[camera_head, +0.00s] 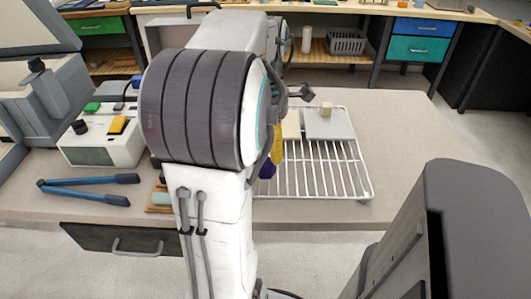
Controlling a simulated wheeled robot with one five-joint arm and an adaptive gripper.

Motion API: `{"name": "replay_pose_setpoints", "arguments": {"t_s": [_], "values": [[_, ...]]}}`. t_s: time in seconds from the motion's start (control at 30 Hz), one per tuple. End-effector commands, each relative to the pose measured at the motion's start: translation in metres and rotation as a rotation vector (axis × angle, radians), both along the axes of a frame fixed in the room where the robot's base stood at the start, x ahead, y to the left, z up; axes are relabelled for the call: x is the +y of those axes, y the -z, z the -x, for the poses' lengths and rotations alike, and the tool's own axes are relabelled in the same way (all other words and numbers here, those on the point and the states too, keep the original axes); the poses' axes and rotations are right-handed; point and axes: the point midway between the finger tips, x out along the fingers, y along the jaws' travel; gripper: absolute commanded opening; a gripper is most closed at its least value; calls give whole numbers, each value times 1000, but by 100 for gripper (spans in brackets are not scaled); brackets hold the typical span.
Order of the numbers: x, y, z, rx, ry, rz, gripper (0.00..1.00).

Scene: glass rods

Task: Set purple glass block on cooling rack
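A small patch of purple (267,168), likely the purple glass block, shows beside my arm at the left edge of the wire cooling rack (350,178). Most of it is hidden, and I cannot tell if it touches the rack or is held. A yellow piece (277,145) shows just above it; I cannot tell what it belongs to. The silver rack lies flat on the bench. My arm covers the middle of the view and hides my gripper's fingertips, so their opening does not show.
A grey plate (329,123) with a small beige block (326,109) is at the rack's far end. Blue-handled tongs (90,190) and a white box with coloured buttons (100,142) are on the left. The bench (402,130) right of the rack is clear.

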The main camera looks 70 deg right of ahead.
Motion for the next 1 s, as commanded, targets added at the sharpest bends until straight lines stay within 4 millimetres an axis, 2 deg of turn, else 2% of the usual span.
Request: {"name": "replay_pose_setpoints", "arguments": {"t_s": [0.03,0.2,0.4,0.8,0.87,1.0], "values": [[0,-12,0,0,0,3,62],[0,-37,0,0,0,3,62],[0,-55,0,0,0,0,62],[2,-62,-3,0,4,1,62],[5,-61,-10,-2,13,6,62],[26,-57,-42,-9,68,24,62]]}}
